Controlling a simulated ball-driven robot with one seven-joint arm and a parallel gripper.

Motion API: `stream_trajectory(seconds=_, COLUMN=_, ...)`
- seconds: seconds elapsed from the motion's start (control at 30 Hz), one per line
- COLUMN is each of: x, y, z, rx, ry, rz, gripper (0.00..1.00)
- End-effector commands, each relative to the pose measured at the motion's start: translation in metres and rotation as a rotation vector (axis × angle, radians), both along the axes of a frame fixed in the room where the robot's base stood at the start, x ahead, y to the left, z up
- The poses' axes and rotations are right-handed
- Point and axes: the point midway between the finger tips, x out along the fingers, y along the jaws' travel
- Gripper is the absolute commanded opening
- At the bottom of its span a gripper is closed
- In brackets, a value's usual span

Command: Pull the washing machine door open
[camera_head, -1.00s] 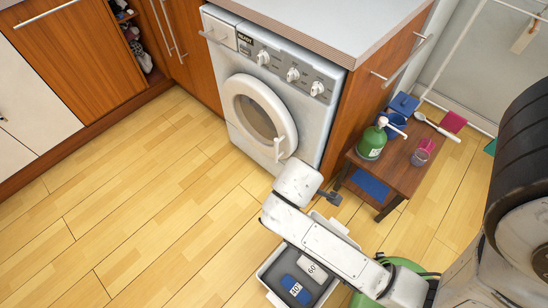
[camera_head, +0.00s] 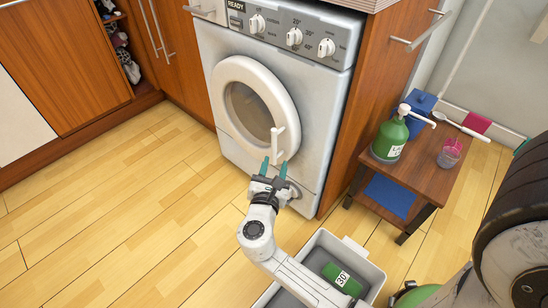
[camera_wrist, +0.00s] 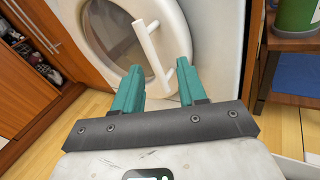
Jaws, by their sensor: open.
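The white washing machine (camera_head: 310,82) stands under the counter. Its round door (camera_head: 233,88) looks shut, with a dark glass and a white bar handle (camera_head: 279,143) at its right edge. My gripper (camera_head: 274,167), with green fingers, is just below and in front of the handle in the head view. In the wrist view the door (camera_wrist: 95,25) fills the upper middle, and its handle (camera_wrist: 152,52) shows beyond and between the fingertips of my gripper (camera_wrist: 160,78). The gripper is open and empty, and no contact with the handle can be made out.
A low wooden table (camera_head: 426,178) to the right holds a green soap bottle (camera_head: 391,136), a cup (camera_head: 449,154) and a blue box. A grey bin (camera_head: 365,268) with a green item stands on the floor near my arm. Floor to the left is clear.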

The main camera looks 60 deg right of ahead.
Motion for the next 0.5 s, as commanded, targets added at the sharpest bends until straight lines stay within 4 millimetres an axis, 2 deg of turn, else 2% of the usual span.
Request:
stream_trajectory(seconds=0.03, x=0.005, y=0.001, z=-0.013, rx=-0.034, ry=0.039, rz=0.015, gripper=0.41)
stream_trajectory(seconds=0.27, x=0.017, y=0.001, z=-0.019, rx=-0.104, ry=0.124, rz=0.05, gripper=0.41)
stream_trajectory(seconds=0.37, x=0.02, y=-0.009, z=-0.019, rx=-0.106, ry=0.124, rz=0.049, gripper=0.41)
stream_trajectory(seconds=0.5, x=0.028, y=-0.031, z=-0.02, rx=-0.107, ry=0.122, rz=0.047, gripper=0.41)
